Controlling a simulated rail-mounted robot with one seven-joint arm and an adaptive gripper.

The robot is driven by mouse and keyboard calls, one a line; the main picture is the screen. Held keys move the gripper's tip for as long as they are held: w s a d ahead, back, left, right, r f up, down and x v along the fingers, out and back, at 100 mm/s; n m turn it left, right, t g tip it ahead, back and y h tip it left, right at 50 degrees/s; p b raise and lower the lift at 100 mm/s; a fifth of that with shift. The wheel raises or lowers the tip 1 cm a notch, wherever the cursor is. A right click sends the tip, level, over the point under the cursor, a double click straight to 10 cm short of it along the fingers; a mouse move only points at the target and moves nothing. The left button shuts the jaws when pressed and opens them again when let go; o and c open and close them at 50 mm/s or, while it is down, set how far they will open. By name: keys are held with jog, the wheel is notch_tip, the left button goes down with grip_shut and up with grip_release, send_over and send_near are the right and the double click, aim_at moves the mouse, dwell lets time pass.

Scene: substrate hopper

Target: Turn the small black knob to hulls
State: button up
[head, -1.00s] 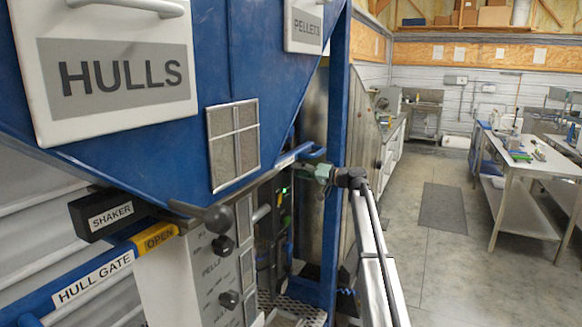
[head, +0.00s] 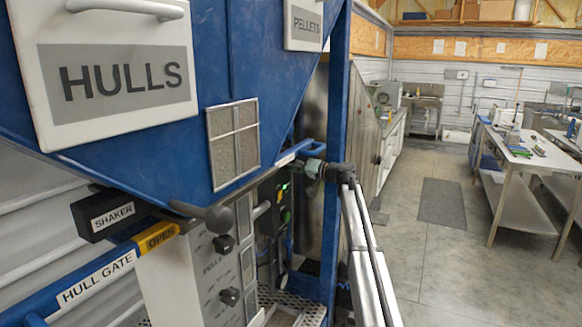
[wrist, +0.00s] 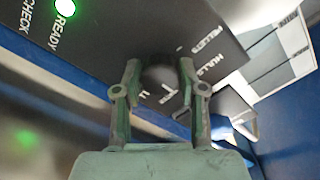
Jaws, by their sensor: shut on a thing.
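The small black knob (wrist: 158,77) sits on a dark control panel (wrist: 120,45) in the wrist view, with white lettering reading HULLS and PELLETS to its right. A white mark shows near the knob's lower edge; which label the knob points to is unclear. My gripper (wrist: 160,72) has one green finger on each side of the knob and is shut on it. In the head view my gripper (head: 312,169) is at the panel beside the blue post, and the knob is hidden there.
A green READY lamp (wrist: 65,8) is lit on the panel. A blue bar (wrist: 60,70) runs close under the panel. In the head view, a blue post (head: 335,150) stands right by my gripper. The HULL GATE bar (head: 95,280) is at lower left.

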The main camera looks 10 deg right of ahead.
jog(key=shift+f+b, duration=0.15)
jog(key=shift+b, duration=0.5)
jog(key=shift+f+n+b, duration=0.15)
jog(key=shift+n+b, duration=0.35)
jog(key=shift+b, duration=0.6)
jog(key=n+b, duration=0.2)
jog(key=b, duration=0.4)
jog(key=shift+w+f+n, duration=0.1)
jog(key=shift+n, duration=0.2)
jog(key=n+b, duration=0.2)
jog(key=b, duration=0.3)
jog(key=shift+n+b, duration=0.3)
jog(key=shift+b, duration=0.1)
jog(key=n+b, duration=0.1)
jog(key=b, duration=0.1)
jog(key=shift+r+n+b, duration=0.3)
jog(key=shift+r, duration=0.15)
jog(key=o, duration=1.1)
jog(key=shift+a, duration=0.1)
jog(key=shift+o, duration=0.2)
